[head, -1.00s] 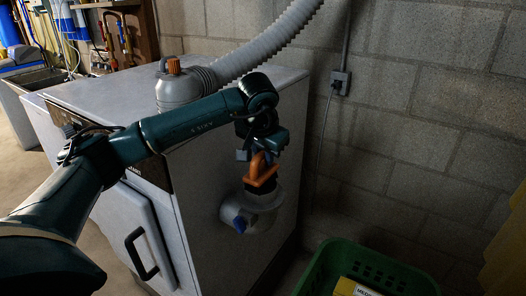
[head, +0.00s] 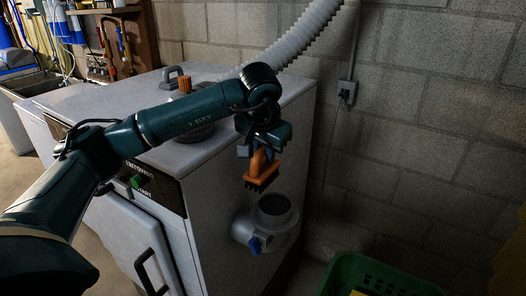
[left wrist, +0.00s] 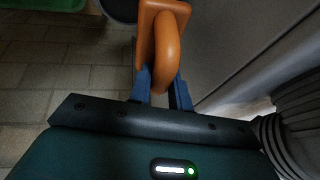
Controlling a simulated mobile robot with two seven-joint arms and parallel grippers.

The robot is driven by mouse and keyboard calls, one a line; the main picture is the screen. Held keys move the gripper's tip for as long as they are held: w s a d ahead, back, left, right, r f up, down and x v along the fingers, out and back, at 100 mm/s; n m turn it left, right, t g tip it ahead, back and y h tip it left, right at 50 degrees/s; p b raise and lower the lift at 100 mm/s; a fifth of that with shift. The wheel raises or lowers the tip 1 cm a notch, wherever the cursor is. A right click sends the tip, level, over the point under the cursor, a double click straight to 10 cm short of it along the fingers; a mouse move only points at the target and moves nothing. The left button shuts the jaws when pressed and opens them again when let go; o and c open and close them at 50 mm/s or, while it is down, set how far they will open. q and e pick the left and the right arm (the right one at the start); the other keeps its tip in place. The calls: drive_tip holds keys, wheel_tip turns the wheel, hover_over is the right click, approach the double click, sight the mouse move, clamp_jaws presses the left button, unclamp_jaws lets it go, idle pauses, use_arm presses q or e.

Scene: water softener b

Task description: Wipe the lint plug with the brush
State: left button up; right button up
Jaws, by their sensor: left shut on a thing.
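My left gripper (head: 258,151) is shut on the orange handle of a brush (head: 262,172), whose dark bristles face down. The brush and the blue fingers also show in the left wrist view (left wrist: 160,45). A grey round fitting (head: 268,222) with a dark open top and a blue lever sticks out of the side of the white machine; it appears to be the lint plug. The brush is above it and slightly to its left, with a visible gap between. A dark round edge at the top of the left wrist view may be this fitting. My right gripper is not in view.
The white machine (head: 230,168) stands left of the fitting, with a ribbed grey hose (head: 300,35) above it. A green basket (head: 372,272) is on the floor at lower right. A block wall (head: 430,120) with an outlet and cord is behind.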

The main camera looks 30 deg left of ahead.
use_arm(q)
drive_tip(key=shift+r, duration=1.45)
